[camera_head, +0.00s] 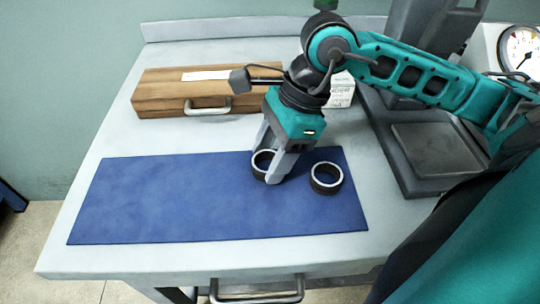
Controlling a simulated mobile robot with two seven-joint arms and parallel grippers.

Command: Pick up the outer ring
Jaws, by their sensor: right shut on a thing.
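Two dark rings with pale rims are on the blue mat (170,200) near its right end. My right gripper (268,170) points down at the left ring (259,174), with its fingers at the ring's wall, and is shut on it. The fingers hide part of this ring, and I cannot tell whether it is clear of the mat. The other ring (326,178) lies on the mat just to the right, apart from the gripper. I cannot tell by looks which one is called the outer ring. My left gripper is not in view.
A wooden case (160,95) with a metal handle lies behind the mat, with a white paper on it. A grey machine (440,150) with a flat plate stands at the right, and a dial gauge (522,50) at the far right. The mat's left part is clear.

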